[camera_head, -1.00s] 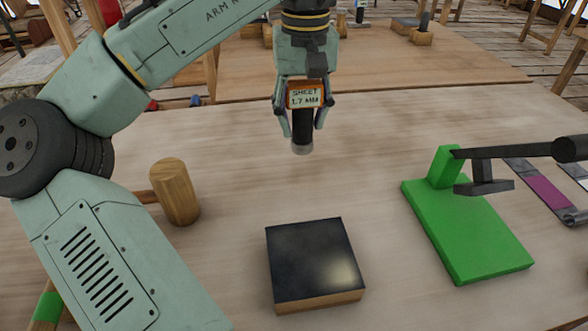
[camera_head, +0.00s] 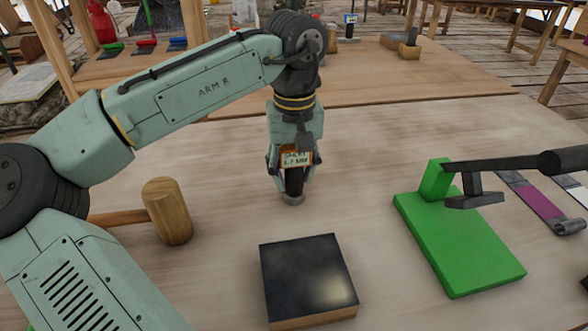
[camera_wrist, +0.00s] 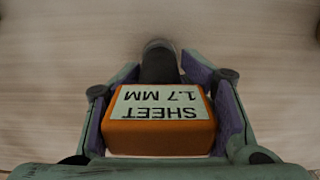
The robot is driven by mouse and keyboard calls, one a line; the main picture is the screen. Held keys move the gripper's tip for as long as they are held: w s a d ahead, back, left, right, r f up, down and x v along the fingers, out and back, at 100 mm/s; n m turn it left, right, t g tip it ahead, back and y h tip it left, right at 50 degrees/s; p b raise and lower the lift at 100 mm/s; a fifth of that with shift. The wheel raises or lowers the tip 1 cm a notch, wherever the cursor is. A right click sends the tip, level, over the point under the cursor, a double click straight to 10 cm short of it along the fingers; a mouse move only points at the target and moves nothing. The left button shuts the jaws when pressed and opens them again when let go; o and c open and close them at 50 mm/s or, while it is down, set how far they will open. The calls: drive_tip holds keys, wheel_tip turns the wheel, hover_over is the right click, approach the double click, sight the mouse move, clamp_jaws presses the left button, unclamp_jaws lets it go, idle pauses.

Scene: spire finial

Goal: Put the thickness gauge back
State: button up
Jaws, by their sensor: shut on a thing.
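The thickness gauge (camera_head: 293,178) has an orange head with a pale label, a dark shaft and a grey round foot. In the wrist view the orange head (camera_wrist: 158,140) fills the space between the fingers, and its label reads "SHEET 1.7 MM", upside down. My gripper (camera_head: 290,172) is shut on the gauge and holds it upright. The foot is at or just above the table top (camera_head: 370,190), behind the dark square block; I cannot tell whether it touches. The far side of the gauge is hidden.
A dark-topped square block (camera_head: 307,277) lies in front. A wooden mallet (camera_head: 167,212) lies at left. A green stand (camera_head: 460,245) with a black arm (camera_head: 510,162) is at right, near a purple strip (camera_head: 540,200). The table around the gauge is clear.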

drive_tip(key=o, duration=1.5)
wheel_tip(320, 180, up, 12)
drive_tip(key=shift+r, duration=0.2)
